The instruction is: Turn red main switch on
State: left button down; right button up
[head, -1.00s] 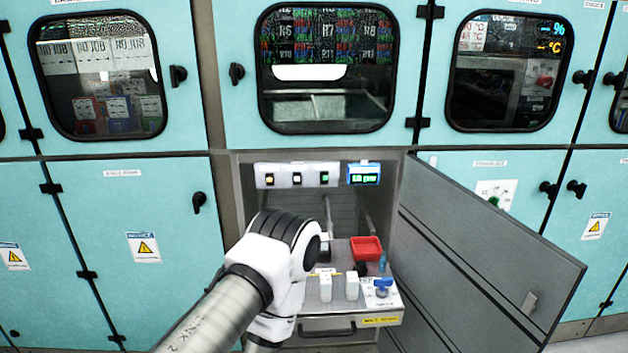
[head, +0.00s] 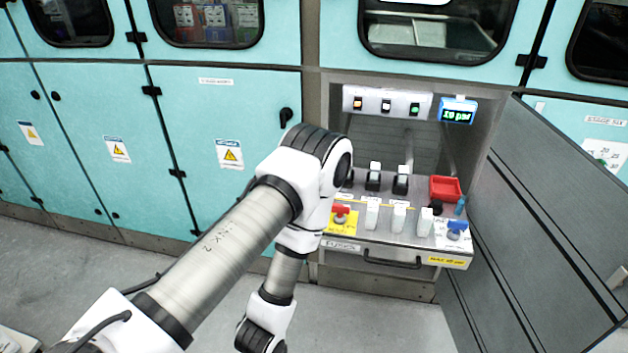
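The red switch (head: 341,210) is a red handle on a yellow plate (head: 345,224). It sits at the left end of the pulled-out panel (head: 345,238) in the open cabinet bay, just right of my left arm. Its handle appears to lie roughly crosswise, but it is too small to read any markings. My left arm comes in from the left, and its wrist hangs down at the bottom edge, left of the panel. My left gripper is out of the picture. My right gripper does not show.
A blue handle (head: 457,228) on a white plate, a red tray (head: 445,188) and several white blocks share the panel. Black switches (head: 373,178) stand behind them. Lit buttons (head: 386,104) and a display (head: 458,112) are above. An open grey door (head: 545,200) bounds the right.

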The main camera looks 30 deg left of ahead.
aim_at(339, 209)
jog(key=u, duration=0.85)
